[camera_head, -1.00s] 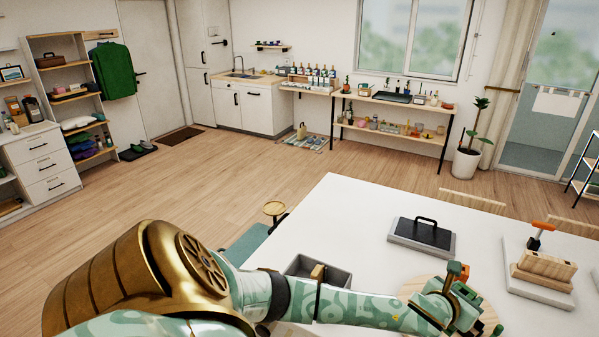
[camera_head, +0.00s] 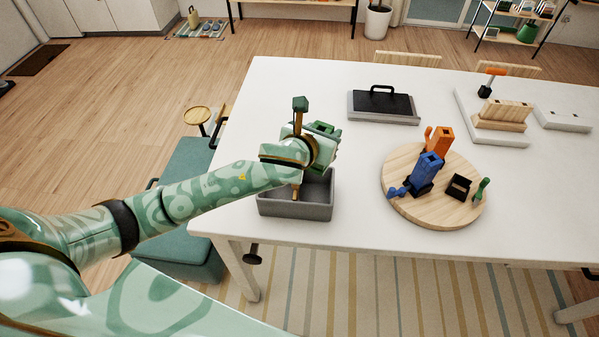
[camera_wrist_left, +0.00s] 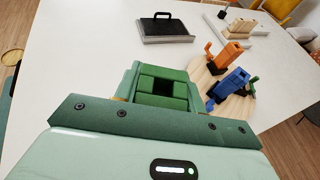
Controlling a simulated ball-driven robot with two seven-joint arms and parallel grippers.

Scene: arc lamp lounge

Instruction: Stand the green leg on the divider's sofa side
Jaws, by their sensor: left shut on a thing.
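My left gripper (camera_head: 332,144) hangs over the back right part of an open grey bin (camera_head: 296,210) at the table's left front. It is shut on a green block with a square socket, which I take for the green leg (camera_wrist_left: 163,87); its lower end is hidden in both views. A blue leg (camera_head: 428,170) and an orange leg (camera_head: 441,140) stand on a round wooden board (camera_head: 450,211) to the right. No divider shows clearly; the arm hides part of the bin's inside. My right gripper is out of view.
The board also holds a black block (camera_head: 459,187) and a small green piece (camera_head: 481,189). A black-handled grey press (camera_head: 384,105) lies behind. A teal bench (camera_head: 190,215) stands left of the table. The white table (camera_head: 350,205) is bare between bin and board.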

